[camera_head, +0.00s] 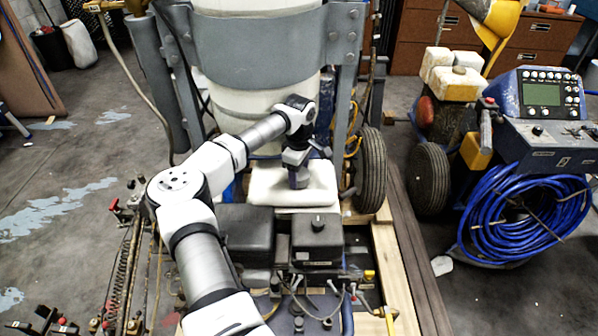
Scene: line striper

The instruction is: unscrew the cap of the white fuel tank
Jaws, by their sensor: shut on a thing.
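The white fuel tank (262,190) is a low white block behind the black engine parts, under the large white drum. My gripper (299,178) points down at the top of the tank, right of its middle. It is shut on the cap, which the fingers and wrist hide almost wholly from this view. I cannot tell how far the cap is turned or whether it is lifted from the tank.
A large white drum (255,60) in a grey metal frame (345,38) stands close behind. A black tire (370,165) is right of the tank. Black engine covers (247,232) lie in front. Blue hose coils (525,215) hang at right. Open floor (60,170) lies left.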

